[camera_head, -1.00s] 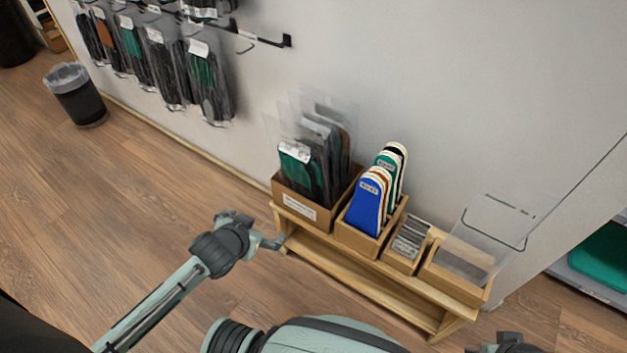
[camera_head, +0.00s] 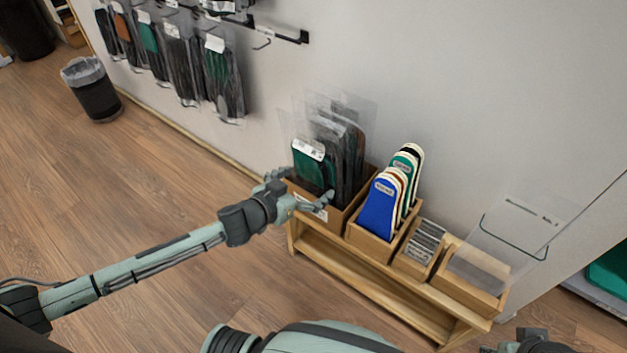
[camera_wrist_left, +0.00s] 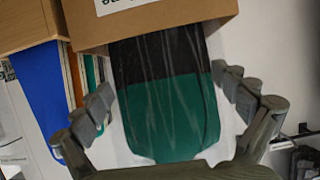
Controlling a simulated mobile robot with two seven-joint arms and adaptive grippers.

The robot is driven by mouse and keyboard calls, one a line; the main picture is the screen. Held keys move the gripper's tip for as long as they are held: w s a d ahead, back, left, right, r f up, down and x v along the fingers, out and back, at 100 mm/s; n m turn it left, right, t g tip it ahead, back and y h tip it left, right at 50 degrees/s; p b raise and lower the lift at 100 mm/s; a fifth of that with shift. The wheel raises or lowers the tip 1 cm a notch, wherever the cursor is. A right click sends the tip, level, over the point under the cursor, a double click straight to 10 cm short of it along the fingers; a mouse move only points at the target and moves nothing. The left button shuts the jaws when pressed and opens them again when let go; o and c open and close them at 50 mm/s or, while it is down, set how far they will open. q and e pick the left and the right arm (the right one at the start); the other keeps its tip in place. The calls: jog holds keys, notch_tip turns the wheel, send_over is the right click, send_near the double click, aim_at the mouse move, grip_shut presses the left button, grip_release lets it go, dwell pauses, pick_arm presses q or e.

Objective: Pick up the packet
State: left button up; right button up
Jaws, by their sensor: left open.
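Clear packets with dark and green insoles stand upright in a cardboard box (camera_head: 346,222) at the left end of a low wooden bench. The front packet (camera_head: 311,172) has a white label and a green insole. My left gripper (camera_head: 302,186) is open at the front of this box, its fingers spread to either side of the front packet. In the left wrist view, the packet (camera_wrist_left: 170,112) lies between the open fingers (camera_wrist_left: 169,84), with gaps on both sides. The box (camera_wrist_left: 195,14) hides the packet's other end. Only part of my right gripper (camera_head: 525,343) shows at the bottom edge.
Beside the packets, a box (camera_head: 370,246) holds blue, green and other insoles. A small box of grey cards (camera_head: 424,243) and a tray (camera_head: 467,287) with a clear panel follow on the bench (camera_head: 345,272). Packets (camera_head: 224,80) hang on the wall.

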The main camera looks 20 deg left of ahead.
pick_arm(q)
jog(key=shift+c, duration=0.5)
jog(key=c, duration=1.2)
pick_arm(e)
jog(key=shift+s+f, duration=0.1)
